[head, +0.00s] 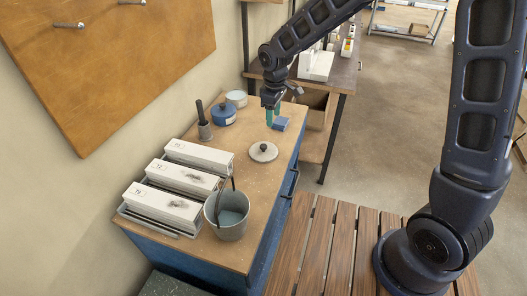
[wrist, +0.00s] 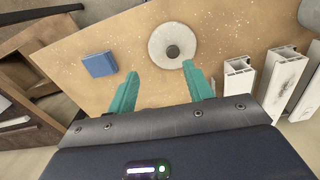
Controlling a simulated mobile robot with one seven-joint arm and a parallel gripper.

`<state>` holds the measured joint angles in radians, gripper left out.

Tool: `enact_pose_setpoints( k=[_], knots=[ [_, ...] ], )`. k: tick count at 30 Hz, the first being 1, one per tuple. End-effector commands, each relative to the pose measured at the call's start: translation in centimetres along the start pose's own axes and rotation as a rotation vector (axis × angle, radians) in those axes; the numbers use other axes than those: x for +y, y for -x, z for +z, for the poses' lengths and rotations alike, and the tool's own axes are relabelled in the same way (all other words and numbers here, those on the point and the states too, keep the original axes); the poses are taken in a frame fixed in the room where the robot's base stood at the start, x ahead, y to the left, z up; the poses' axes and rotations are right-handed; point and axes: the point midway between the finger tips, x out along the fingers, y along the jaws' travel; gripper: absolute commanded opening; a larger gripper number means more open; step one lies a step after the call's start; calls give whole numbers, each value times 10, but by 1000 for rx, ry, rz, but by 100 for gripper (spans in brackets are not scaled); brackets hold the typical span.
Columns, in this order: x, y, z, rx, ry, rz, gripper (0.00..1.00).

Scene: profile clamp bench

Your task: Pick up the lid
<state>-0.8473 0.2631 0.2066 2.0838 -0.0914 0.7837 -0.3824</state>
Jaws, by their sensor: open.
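The lid (head: 263,151) is a round, pale grey disc with a dark knob, lying flat on the wooden bench top. In the wrist view the lid (wrist: 172,46) lies beyond the fingertips, ahead of the right finger. My gripper (head: 270,117) has teal fingers and hangs above the bench, by a small blue block. In the wrist view my gripper (wrist: 160,72) is open, its fingers apart with nothing between them. A blue pot (head: 223,114) with a dark knob on top stands farther back on the bench.
A blue block (wrist: 100,64) lies left of the fingers in the wrist view. White profiles (head: 187,178) rest in a rack at the bench's left. A grey bucket (head: 229,222) stands at the front. A dark pestle-like tool in a cup (head: 204,127) and a pale round tin (head: 236,98) stand behind.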

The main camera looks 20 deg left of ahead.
Motion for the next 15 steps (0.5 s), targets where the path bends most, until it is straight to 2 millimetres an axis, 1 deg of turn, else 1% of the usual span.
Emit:
enact_pose_setpoints(
  k=[1,3,6,10,15],
  knots=[
    [-8,-8,-10,-4,28,-7,51],
    [-16,-15,-18,-8,54,-13,51],
    [-22,-21,-24,-12,74,-18,51],
    [-24,-34,-26,-13,79,-20,51],
    [-24,-59,-25,-13,78,-20,51]
  ],
)
